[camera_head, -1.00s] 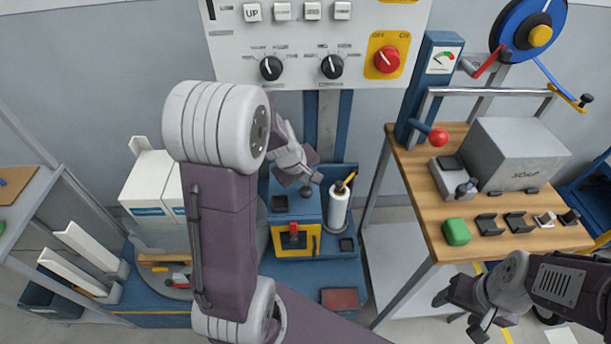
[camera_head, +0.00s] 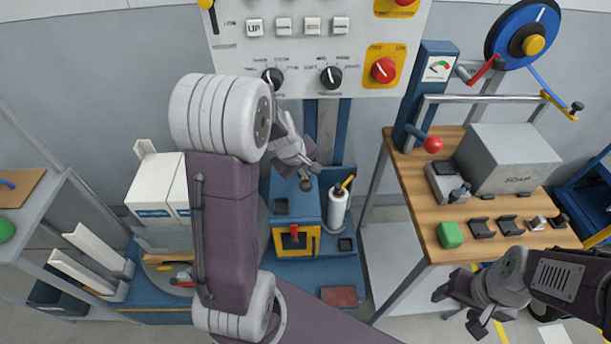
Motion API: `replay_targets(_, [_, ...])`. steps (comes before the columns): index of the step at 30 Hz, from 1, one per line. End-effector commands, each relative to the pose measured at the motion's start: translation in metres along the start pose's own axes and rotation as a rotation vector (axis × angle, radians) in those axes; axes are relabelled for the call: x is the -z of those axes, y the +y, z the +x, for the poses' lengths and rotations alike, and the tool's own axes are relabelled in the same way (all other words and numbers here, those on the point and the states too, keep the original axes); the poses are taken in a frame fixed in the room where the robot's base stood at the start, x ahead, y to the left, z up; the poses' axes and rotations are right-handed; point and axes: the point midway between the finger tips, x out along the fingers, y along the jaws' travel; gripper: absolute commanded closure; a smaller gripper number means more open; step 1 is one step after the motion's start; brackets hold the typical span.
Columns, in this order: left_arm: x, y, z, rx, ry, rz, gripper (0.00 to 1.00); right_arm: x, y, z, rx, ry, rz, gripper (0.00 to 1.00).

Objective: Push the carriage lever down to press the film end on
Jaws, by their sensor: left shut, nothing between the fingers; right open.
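The blue carriage (camera_head: 310,205) stands at the foot of the mast, with a white film roll (camera_head: 338,206) upright on its right side. A dark round knob (camera_head: 305,184), seemingly the carriage lever's end, shows at its top. My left gripper (camera_head: 306,170) is shut and empty right at this knob; I cannot tell whether they touch. My own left arm hides much of the area to the left. A red handle (camera_head: 294,234) sits in a yellow frame on the carriage front. The film end cannot be made out. My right gripper (camera_head: 458,312) is open and empty, low beside the bench.
A control panel (camera_head: 300,58) with buttons and dials hangs above the mast. White boxes (camera_head: 152,193) stand on the left. The wooden bench (camera_head: 415,185) on the right holds a soap box (camera_head: 512,160), a green block (camera_head: 450,234) and a red-knobbed lever (camera_head: 432,145).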

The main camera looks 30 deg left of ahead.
Motion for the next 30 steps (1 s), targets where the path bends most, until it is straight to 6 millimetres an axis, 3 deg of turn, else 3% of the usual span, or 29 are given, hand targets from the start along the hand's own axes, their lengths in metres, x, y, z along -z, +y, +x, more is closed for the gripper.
replay_targets(3, [0.004,0.005,-0.007,0.0,0.001,0.0,1.0,0.001,0.0,-0.01,0.0,0.0,0.0,0.36])
replay_targets(15, [0.006,0.006,-0.009,0.0,0.0,0.0,1.0,0.001,0.0,-0.012,0.0,0.0,0.0,0.36])
replay_targets(30, [0.029,0.03,-0.044,0.0,0.0,-0.001,1.0,0.006,-0.001,-0.06,0.0,0.0,0.0,0.36])
